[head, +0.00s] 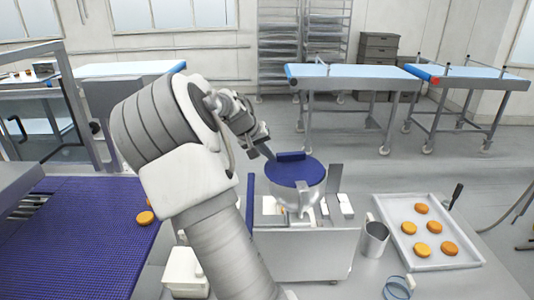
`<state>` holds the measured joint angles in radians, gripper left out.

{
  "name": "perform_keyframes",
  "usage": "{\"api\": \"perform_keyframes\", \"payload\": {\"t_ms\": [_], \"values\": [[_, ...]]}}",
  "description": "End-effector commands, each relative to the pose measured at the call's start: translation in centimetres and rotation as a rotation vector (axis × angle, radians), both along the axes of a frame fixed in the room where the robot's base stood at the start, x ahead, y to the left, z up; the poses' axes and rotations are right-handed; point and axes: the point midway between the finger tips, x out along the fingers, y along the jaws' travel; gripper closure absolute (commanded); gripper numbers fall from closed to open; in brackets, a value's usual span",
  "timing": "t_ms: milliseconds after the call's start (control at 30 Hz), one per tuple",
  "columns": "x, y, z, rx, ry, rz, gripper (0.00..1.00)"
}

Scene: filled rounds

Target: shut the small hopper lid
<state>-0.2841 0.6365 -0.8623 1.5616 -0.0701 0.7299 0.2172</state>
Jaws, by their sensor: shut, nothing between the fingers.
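The small hopper (303,197) is a shiny metal bowl on a machine in the middle. Its round blue lid (296,174) lies about flat across the mouth, with a raised blue bar (291,156) along the far edge. I see no clear gap at the rim, though a slight one is too small to tell. My gripper (268,154) is shut and empty beside the far left edge of the lid. I cannot tell whether it touches the lid or bar.
A tray (405,256) of several orange-brown rounds lies at the right, with a metal cup (375,240) beside it. A blue conveyor belt (75,225) with rounds is at the left. Blue-topped tables (350,77) stand behind, with open floor before them.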

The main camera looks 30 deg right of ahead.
Motion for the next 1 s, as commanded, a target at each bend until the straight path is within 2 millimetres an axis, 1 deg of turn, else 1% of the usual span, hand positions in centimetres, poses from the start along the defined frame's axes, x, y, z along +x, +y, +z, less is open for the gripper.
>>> {"api": "perform_keyframes", "payload": {"t_ms": [333, 1000], "values": [[0.0, -2.5, 0.1, -0.002, 0.001, -0.163, 1.0], [0.1, -2.4, 0.0, -0.001, 0.0, -0.175, 1.0]]}}
